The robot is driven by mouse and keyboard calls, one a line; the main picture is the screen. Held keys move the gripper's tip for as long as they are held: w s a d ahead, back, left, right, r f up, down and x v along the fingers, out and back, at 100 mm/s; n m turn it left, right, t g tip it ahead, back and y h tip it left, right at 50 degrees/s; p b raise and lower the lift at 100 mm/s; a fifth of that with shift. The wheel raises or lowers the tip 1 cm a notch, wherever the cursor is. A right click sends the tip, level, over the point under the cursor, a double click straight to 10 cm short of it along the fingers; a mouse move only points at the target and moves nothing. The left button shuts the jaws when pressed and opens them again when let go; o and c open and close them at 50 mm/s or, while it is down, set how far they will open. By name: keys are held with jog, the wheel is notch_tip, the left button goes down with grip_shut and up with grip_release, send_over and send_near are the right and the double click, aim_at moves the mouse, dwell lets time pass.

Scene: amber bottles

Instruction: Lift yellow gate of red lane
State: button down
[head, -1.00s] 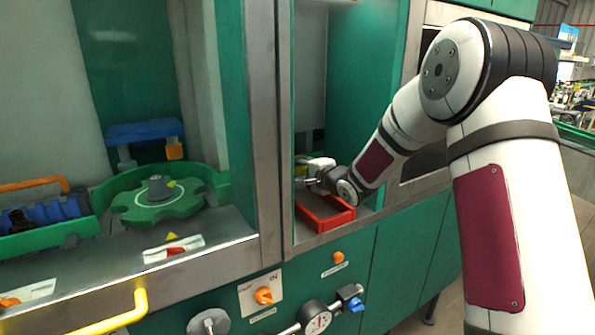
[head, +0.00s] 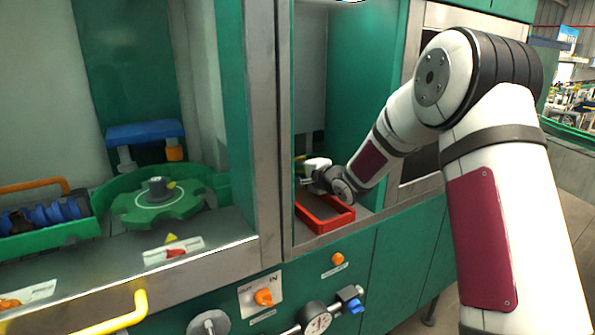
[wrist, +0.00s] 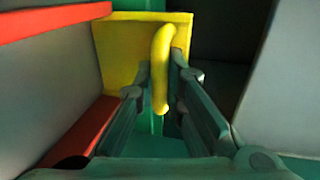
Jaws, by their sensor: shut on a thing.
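The yellow gate (wrist: 120,50) is a flat plate with a curved yellow handle (wrist: 161,70), ahead of my gripper in the wrist view. My gripper (wrist: 160,85) has one finger on each side of the handle and is shut on it. In the head view my gripper (head: 308,172) reaches into the right-hand bay, above and behind the red tray. Only a small yellow bit of the gate (head: 299,165) shows there; the frame edge and gripper hide the rest. The red lane shows as a red strip (wrist: 50,20) at upper left in the wrist view.
A red tray (head: 340,223) sits at the bay's front, below my gripper. A steel post (head: 268,130) borders the bay on the left. Grey walls flank the gate closely.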

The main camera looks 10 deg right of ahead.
jog(key=shift+r+p, duration=4.6)
jog(key=shift+r, duration=4.2)
jog(key=c, duration=1.7)
grip_release()
jog(key=shift+r, duration=0.1)
jog(key=shift+o, duration=0.2)
jog(key=shift+s+d, duration=0.1)
jog(key=shift+s, duration=0.05)
jog(key=v, duration=1.1)
jog(key=shift+s, duration=0.35)
jog(key=shift+d, duration=0.1)
